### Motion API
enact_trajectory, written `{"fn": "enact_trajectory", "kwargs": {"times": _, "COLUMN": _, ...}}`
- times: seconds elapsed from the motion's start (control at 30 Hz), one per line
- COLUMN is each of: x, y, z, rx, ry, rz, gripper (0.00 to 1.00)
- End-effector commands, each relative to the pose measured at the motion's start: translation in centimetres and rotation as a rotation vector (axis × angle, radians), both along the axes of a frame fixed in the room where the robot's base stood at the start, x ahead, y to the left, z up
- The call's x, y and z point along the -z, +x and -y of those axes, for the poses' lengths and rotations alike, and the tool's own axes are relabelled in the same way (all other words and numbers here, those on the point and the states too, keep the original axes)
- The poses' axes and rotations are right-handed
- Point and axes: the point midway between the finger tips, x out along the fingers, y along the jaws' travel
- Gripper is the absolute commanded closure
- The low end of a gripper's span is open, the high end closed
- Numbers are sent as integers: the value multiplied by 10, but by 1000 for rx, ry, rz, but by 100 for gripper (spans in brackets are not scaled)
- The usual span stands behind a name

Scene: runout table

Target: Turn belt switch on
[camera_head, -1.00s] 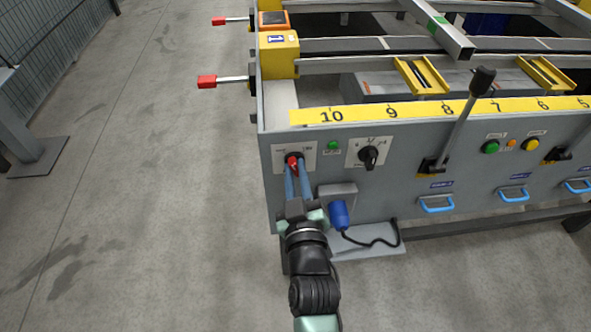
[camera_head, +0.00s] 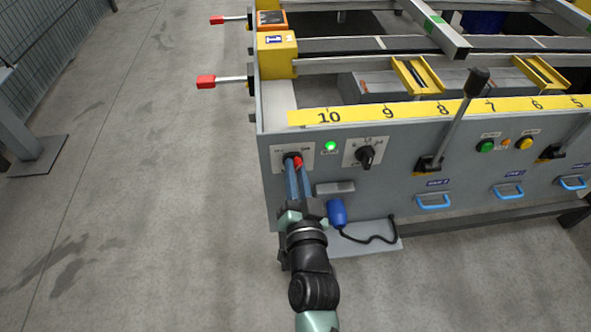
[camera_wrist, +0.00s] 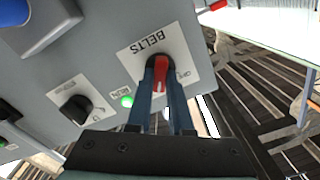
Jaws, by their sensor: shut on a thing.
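The belt switch (camera_head: 298,162) is a red knob on a white plate at the left end of the grey front panel. It also shows in the wrist view (camera_wrist: 160,74) under the label "BELTS". My gripper (camera_head: 294,163) reaches it from below, and its blue fingers are shut on the red knob, one on each side. The fingers also show in the wrist view (camera_wrist: 160,88). The knob's handle is turned toward the right side of its plate in the head view. The green run lamp (camera_head: 330,146) beside the plate is lit, and it glows in the wrist view (camera_wrist: 127,101).
A black selector knob (camera_head: 366,156) sits right of the lamp. A blue plug (camera_head: 337,212) with a black cable is close to my gripper's right. A lever (camera_head: 463,115) and blue handles (camera_head: 432,202) are further right. The floor (camera_head: 150,200) on the left is clear.

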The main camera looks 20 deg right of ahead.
Motion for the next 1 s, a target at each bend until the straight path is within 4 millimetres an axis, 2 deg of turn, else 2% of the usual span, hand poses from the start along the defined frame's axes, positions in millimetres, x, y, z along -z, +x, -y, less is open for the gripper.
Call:
{"fn": "enact_trajectory", "kwargs": {"times": 0.4, "x": 1, "y": -1, "z": 1, "rx": 0, "ry": 208, "rz": 58, "gripper": 100}}
{"fn": "enact_trajectory", "kwargs": {"times": 1.0, "x": 2, "y": -1, "z": 1, "rx": 0, "ry": 246, "rz": 68, "gripper": 100}}
